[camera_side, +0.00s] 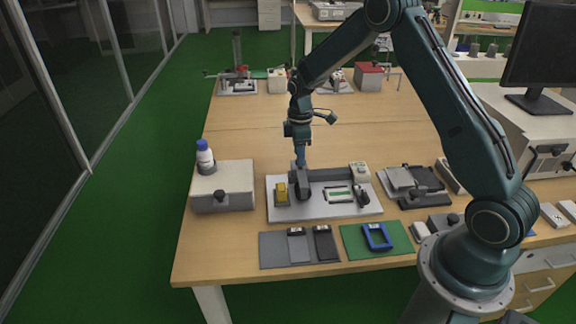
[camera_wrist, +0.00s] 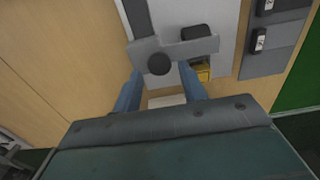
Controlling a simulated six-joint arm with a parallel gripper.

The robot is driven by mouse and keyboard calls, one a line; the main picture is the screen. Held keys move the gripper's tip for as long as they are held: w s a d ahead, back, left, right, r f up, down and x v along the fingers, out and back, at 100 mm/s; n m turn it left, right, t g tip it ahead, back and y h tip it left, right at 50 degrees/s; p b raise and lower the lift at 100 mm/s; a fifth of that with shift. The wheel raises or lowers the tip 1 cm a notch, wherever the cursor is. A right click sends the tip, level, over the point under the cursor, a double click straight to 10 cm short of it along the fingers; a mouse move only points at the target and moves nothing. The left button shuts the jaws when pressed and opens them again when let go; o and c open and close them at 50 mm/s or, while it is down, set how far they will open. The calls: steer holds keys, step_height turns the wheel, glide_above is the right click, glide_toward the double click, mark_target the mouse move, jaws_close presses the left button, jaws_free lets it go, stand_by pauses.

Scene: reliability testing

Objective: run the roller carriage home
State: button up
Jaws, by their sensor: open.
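The roller carriage (camera_side: 302,187) is a dark grey block at the left end of a dark rail (camera_side: 330,174) on a pale base plate (camera_side: 325,212). A yellow block (camera_side: 282,194) stands just left of it. My gripper (camera_side: 300,160) points down right above the carriage. In the wrist view, its two blue fingers (camera_wrist: 160,72) are open, one on each side of the carriage's round black knob (camera_wrist: 159,64). I cannot tell whether they touch the carriage. The yellow block (camera_wrist: 203,73) shows just right of the fingers there.
A grey mat (camera_side: 270,250) and green mat (camera_side: 350,238) with a blue frame (camera_side: 377,237) lie in front. A dark fixture (camera_side: 415,187) is at right.

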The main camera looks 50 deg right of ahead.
steer(key=shift+r, duration=1.6)
steer(key=shift+r, duration=0.15)
steer(key=shift+s+a+r, duration=0.15)
steer(key=shift+r, duration=0.15)
steer(key=s+a+r+m+t, duration=0.1)
steer(key=s+a+r+m, duration=0.1)
steer(key=s+a+r, duration=0.5)
steer(key=s+a+r+m+t, duration=0.15)
steer(key=s+r, duration=0.35)
steer(key=r, duration=0.6)
steer(key=s+a+r+m+t, duration=0.1)
steer(key=s+a+m, duration=0.1)
steer(key=s, duration=0.7)
steer(key=s+a+r+m+t, duration=0.2)
steer(key=s+m, duration=0.1)
steer(key=s, duration=0.6)
steer(key=shift+s+r, duration=0.25)
steer(key=shift+s, duration=0.1)
